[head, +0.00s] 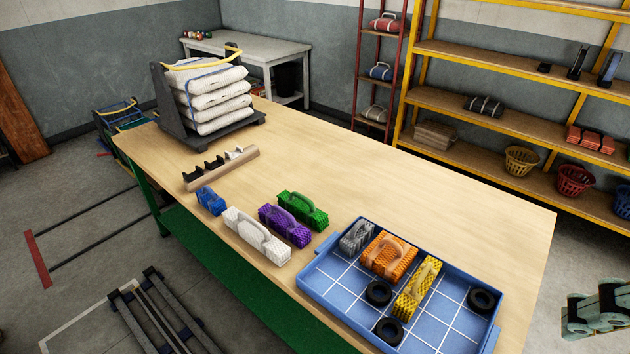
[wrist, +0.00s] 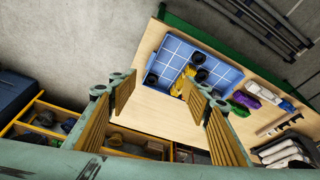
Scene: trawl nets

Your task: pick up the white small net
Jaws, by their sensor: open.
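The white small net (head: 257,236) is a bundled block with a handle loop on top. It lies on the wooden table, left of the purple net (head: 285,226) and in front of the blue net (head: 211,201). In the wrist view the white net (wrist: 264,92) is small and far off, at the right. My gripper (wrist: 165,98) is open and empty, its ribbed fingers wide apart, and well away from the white net. Part of my teal gripper shows at the right edge of the head view, beyond the table's right end.
A blue tray (head: 325,301) at the table's near right holds grey, orange and yellow nets and several black rings. A green net (head: 303,209) lies beside the purple one. Behind are a peg rack (head: 222,167) and a stack of white nets (head: 215,95). The table's back right is clear.

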